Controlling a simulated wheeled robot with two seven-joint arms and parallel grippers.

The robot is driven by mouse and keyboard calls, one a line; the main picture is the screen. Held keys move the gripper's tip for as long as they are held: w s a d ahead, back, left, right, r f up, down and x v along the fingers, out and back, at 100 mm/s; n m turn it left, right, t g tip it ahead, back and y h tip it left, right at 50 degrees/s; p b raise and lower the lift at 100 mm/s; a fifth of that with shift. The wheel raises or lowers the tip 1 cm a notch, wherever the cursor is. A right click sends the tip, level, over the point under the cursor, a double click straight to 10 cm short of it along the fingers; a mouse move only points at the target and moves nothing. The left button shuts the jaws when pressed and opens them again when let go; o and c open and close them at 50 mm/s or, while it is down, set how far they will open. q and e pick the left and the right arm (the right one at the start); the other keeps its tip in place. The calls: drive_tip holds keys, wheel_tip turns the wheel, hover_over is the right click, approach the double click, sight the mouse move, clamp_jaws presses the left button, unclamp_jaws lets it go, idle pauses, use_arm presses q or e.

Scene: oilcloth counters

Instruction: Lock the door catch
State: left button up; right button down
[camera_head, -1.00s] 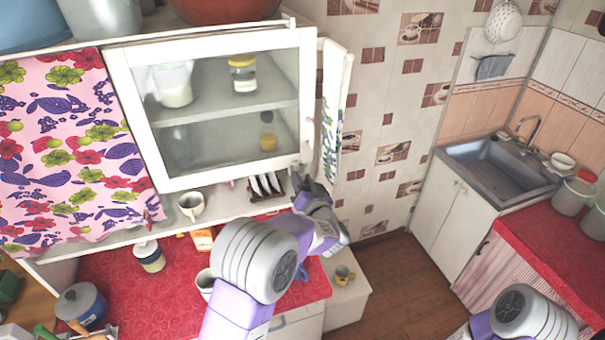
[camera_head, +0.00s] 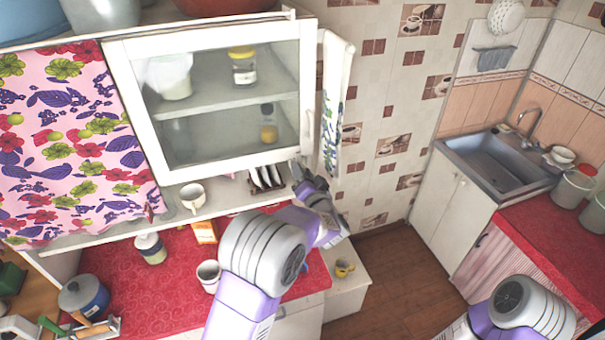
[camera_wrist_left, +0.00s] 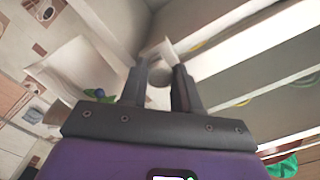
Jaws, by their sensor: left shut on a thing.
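The glass-fronted wall cabinet door (camera_head: 152,140) has a white frame and looks closed or nearly so. My left gripper (camera_head: 296,166) is at the door's lower right corner. The catch there is mostly hidden behind my fingers in the head view. In the left wrist view, my left gripper (camera_wrist_left: 161,75) is shut on a small round greyish piece, the catch (camera_wrist_left: 158,76), in front of a white edge. The turn of the catch cannot be told. My right arm shows at the lower right of the head view, but its gripper is out of sight.
A towel (camera_head: 334,95) hangs just right of the door. A white mug (camera_head: 193,195) and a plate rack (camera_head: 265,178) stand on the open shelf below. A flowered curtain (camera_head: 75,140) hangs left. The red counter (camera_head: 125,285) holds jars and cups. Floor (camera_head: 395,270) is clear at right.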

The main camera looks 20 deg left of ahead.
use_arm(q)
drive_tip(key=o, duration=1)
drive_tip(key=shift+o, duration=0.2)
drive_tip(key=b+v, duration=0.1)
drive_tip(key=v, duration=0.6)
drive_tip(key=shift+s+d+b, duration=0.2)
drive_tip(key=shift+s+b, duration=0.05)
drive_tip(key=shift+b, duration=0.05)
